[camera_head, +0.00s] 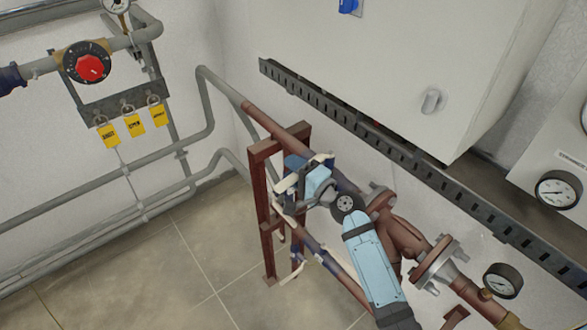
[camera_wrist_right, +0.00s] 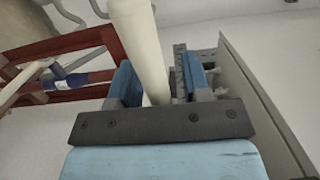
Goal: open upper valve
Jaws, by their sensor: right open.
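The upper valve sits on the upper red-brown pipe (camera_head: 275,127) beside a red frame, and my right gripper hides much of it. Its cream lever (camera_head: 321,157) shows partly at the gripper. In the right wrist view the cream lever (camera_wrist_right: 140,45) runs between the two blue fingers, with a visible gap on the right finger's side. My right gripper (camera_head: 299,170) is open around the lever. Whether a finger touches it, I cannot tell. My left gripper is not in view.
A lower pipe with a blue lower valve (camera_head: 322,257) and its cream lever (camera_head: 291,273) runs below. The red frame (camera_head: 263,215) stands left of the gripper. A white cabinet (camera_head: 400,60) and dark cable tray (camera_head: 375,147) lie behind. Open tiled floor (camera_head: 185,265) is at left.

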